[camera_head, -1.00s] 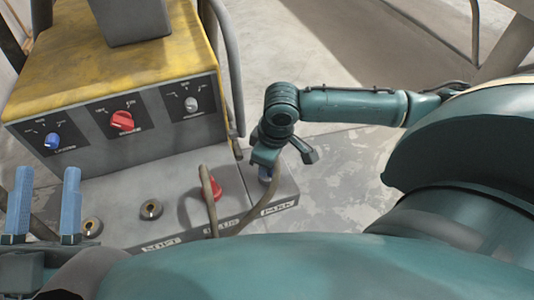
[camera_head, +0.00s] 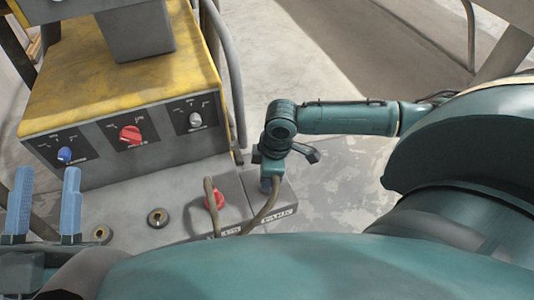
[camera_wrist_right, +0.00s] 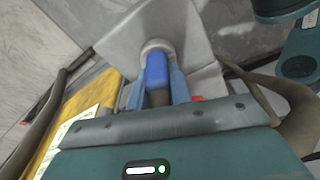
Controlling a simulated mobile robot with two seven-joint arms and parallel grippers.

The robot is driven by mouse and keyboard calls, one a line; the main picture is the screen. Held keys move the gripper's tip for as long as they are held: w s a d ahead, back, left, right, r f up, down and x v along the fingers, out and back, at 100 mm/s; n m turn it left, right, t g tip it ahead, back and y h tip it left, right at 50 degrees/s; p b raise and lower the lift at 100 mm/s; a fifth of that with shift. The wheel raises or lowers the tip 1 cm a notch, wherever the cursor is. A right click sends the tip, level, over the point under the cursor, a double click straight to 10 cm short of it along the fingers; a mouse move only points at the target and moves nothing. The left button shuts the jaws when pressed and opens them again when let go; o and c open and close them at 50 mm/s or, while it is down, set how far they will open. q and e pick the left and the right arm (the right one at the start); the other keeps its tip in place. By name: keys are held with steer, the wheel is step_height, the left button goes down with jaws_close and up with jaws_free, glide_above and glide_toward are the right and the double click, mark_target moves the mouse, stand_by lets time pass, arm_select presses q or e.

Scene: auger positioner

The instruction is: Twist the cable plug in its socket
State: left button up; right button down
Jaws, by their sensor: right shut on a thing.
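The blue cable plug (camera_wrist_right: 157,72) is in the right wrist view, with its nose at a round grey socket collar (camera_wrist_right: 157,47) on a grey plate. My right gripper (camera_wrist_right: 157,88) is shut on the plug, one light-blue finger on each side. In the head view, my right gripper (camera_head: 269,182) is over the right end of the grey socket base (camera_head: 130,205), where the plug is mostly hidden. A brown cable (camera_head: 262,214) runs from there to the left. My left gripper (camera_head: 45,205) is open and empty at the left edge.
A yellow-topped control box (camera_head: 120,85) stands behind the base, with blue (camera_head: 65,154), red (camera_head: 131,135) and grey knobs (camera_head: 196,119). Concrete floor lies to the right.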

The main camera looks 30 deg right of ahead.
steer(key=c, duration=1.2)
jaws_free()
steer(key=r+p, duration=0.1)
steer(key=r, duration=0.3)
steer(key=d+r+p, duration=0.1)
steer(key=r+p, duration=0.1)
steer(key=r, duration=0.2)
steer(key=s+r+p, duration=0.1)
steer(key=r+p, duration=0.1)
steer(key=r, duration=0.3)
steer(key=shift+d, duration=0.35)
